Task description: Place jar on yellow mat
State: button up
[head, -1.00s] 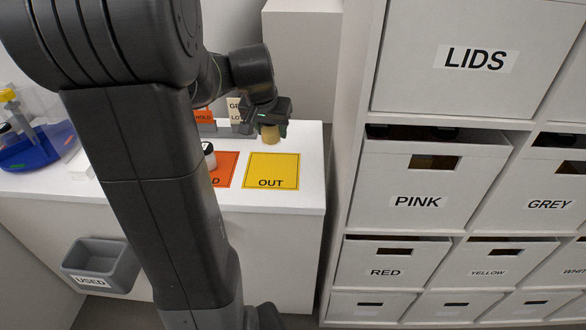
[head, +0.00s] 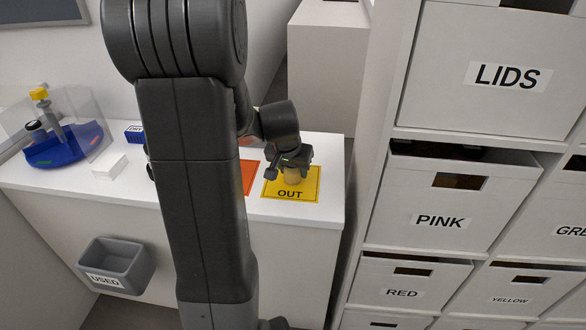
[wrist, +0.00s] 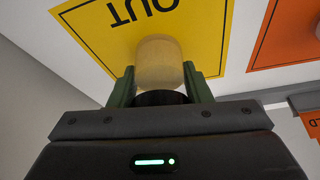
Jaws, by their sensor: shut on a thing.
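The jar (wrist: 160,62) has a pale tan body and a black end nearest my palm. My gripper (wrist: 157,88) is shut on it, with one green finger on each side. The yellow mat (head: 312,190), marked OUT, lies on the white counter near its right end. In the head view the jar (head: 292,176) is over the mat's middle, partly hidden by my gripper (head: 291,168). The yellow mat (wrist: 100,50) also fills the middle of the wrist view behind the jar. I cannot tell whether the jar's base touches it.
An orange mat (head: 247,176) lies left of the yellow one, mostly behind my arm. A shelf of labelled boxes (head: 437,200) stands to the right of the counter. A grey USED bin (head: 117,262) hangs on the counter front. A blue holder (head: 65,147) stands at the far left.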

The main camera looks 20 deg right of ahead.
jog(key=o, duration=1)
jog(key=shift+f, duration=0.1)
jog(key=shift+r, duration=0.4)
jog(key=p+v, duration=0.1)
jog(key=v, duration=1)
jog(key=shift+s+r, duration=0.15)
jog(key=shift+r, duration=0.05)
jog(key=shift+a, duration=0.15)
